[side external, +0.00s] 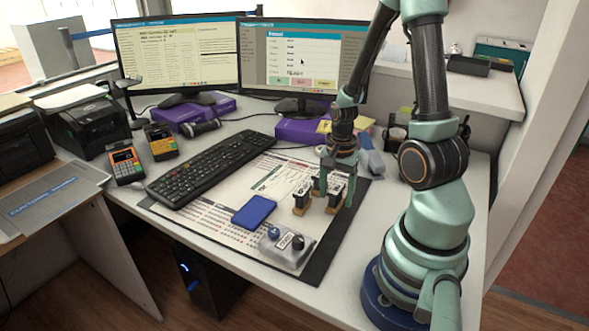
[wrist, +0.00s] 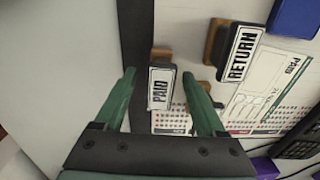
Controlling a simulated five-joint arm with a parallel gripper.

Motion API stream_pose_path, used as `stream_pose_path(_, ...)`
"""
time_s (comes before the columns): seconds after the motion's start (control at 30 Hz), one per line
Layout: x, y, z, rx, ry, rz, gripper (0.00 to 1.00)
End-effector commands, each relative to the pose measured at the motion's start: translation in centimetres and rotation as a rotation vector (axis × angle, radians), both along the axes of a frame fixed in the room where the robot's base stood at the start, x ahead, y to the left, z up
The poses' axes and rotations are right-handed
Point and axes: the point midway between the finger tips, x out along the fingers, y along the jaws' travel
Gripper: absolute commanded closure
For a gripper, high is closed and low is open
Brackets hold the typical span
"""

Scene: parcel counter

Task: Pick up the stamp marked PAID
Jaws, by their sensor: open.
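The stamp marked PAID (wrist: 160,88) has a black body, a white label and a brown base. In the wrist view it stands between the two green fingers of my gripper (wrist: 159,73), with a gap on each side. In the side view my gripper (side external: 337,186) is low over the stamps, and the stamp between its fingers (side external: 336,196) is partly covered. A stamp marked RETURN (wrist: 240,54) stands to the right in the wrist view and to the left in the side view (side external: 301,197). My gripper is open and holds nothing.
Another stamp base (wrist: 205,88) is partly hidden by the right finger in the wrist view. A keyboard (side external: 212,167) lies behind left; printed papers cover the mat.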

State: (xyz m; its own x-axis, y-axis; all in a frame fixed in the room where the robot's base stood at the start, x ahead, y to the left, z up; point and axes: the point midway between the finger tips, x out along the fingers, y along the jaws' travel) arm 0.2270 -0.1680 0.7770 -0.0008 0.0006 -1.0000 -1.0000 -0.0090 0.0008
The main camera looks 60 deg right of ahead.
Motion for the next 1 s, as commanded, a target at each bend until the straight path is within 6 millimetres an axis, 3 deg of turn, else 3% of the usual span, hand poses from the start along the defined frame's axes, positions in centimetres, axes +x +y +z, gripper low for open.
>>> stream_pose_path(0.2, 0.0, 0.0, -1.8, 0.000, 0.001, 0.000, 0.28)
stream_pose_path(0.5, 0.0, -0.1, -2.0, -0.001, -0.001, 0.000, 0.28)
stream_pose_path(0.7, 0.0, -0.1, -2.0, -0.001, -0.001, 0.000, 1.00)
stream_pose_path(1.0, 0.0, -0.1, -1.9, -0.001, -0.001, 0.000, 1.00)
